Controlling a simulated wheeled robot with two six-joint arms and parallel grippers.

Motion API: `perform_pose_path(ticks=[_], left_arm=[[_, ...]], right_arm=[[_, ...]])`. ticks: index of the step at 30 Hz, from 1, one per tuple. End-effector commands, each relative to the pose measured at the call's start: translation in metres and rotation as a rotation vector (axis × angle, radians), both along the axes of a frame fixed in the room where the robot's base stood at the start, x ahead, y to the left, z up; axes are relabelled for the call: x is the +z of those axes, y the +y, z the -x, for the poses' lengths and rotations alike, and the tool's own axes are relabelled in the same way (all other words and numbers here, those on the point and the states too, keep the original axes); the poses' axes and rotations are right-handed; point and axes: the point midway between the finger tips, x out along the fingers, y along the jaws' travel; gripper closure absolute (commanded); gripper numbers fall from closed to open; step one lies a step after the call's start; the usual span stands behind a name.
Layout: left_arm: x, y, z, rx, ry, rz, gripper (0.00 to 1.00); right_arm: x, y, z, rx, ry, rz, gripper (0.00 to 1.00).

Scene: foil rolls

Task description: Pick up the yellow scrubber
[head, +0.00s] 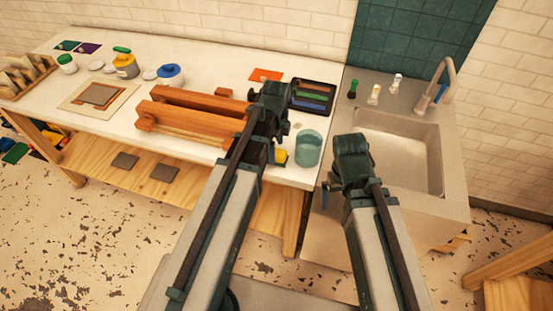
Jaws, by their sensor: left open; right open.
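A small yellow block (281,156), which looks like the scrubber, lies on the white worktable (215,150) near its front right edge. My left arm partly hides it, so its full shape does not show. My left gripper (270,115) is open, over the table close to the yellow block in the picture; I cannot tell the gap between them. My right gripper (350,160) is open and empty, in front of the sink counter (340,133). The fingertips of both grippers are hard to make out.
A clear teal cup (308,148) stands just right of the yellow block. A wooden rack (185,125) and a black tray (313,97) are nearby.

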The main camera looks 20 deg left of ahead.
Motion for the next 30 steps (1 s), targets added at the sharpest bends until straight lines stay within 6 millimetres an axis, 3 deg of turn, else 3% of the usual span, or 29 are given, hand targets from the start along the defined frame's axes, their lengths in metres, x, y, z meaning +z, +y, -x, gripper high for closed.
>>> perform_pose_path(ticks=[1,7,17,30], left_arm=[[-0.013,0.0,-0.002,0.0,0.0,0.0,0.05],[-0.036,0.0,-0.002,0.0,0.0,0.0,0.05],[-0.037,0.0,-0.002,0.0,0.0,0.0,0.07],[-0.037,0.0,-0.002,0.0,0.0,0.0,0.86]], right_arm=[[-0.013,0.0,0.0,0.0,0.0,0.0,0.0],[-0.036,0.0,0.0,0.0,0.0,0.0,0.0],[-0.037,0.0,0.0,0.0,0.0,0.0,0.0],[-0.037,0.0,0.0,0.0,0.0,0.0,0.0]])
